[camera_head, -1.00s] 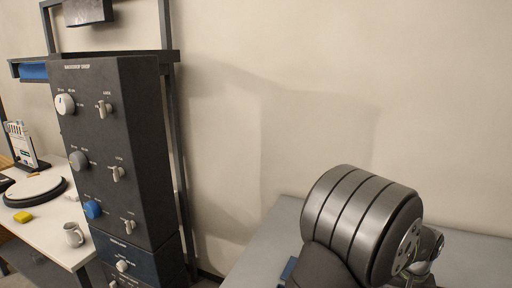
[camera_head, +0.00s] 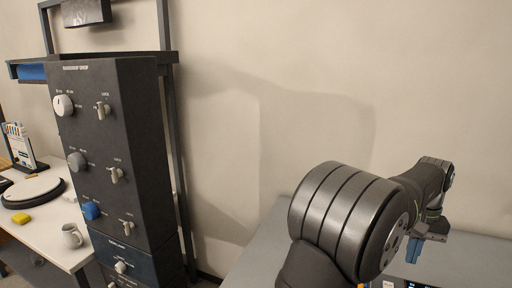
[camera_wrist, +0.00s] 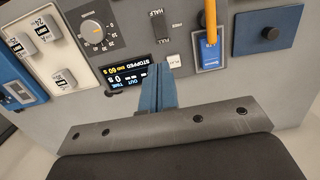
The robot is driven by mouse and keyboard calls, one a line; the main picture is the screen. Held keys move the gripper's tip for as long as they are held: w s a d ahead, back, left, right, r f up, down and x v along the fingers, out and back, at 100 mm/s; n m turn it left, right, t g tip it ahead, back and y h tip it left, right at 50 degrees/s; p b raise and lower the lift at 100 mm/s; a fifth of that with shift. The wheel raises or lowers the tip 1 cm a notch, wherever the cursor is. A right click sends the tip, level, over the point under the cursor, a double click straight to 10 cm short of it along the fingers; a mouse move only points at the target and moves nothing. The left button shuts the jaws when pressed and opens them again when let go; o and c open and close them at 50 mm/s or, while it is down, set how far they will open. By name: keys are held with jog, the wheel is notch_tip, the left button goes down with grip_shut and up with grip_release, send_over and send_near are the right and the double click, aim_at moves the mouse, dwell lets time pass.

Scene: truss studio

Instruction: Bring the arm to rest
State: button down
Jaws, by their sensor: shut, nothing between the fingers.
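My gripper (camera_head: 414,252) shows at the lower right of the head view, its blue fingers pointing down above the grey bench. In the wrist view the blue fingers (camera_wrist: 158,88) are together with nothing between them. They stand over a control panel, in front of a small black display (camera_wrist: 130,74) with yellow and white text. The fingertips cover part of the panel. Whether they touch it I cannot tell.
The panel carries a dial (camera_wrist: 92,33), an orange lever (camera_wrist: 210,18) and a white button (camera_wrist: 173,61). White switch blocks (camera_wrist: 62,80) are at left. In the head view a dark knob cabinet (camera_head: 118,150), a desk (camera_head: 40,240) and a grey mug (camera_head: 72,236) stand left.

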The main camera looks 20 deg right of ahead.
jog(key=shift+f, duration=0.95)
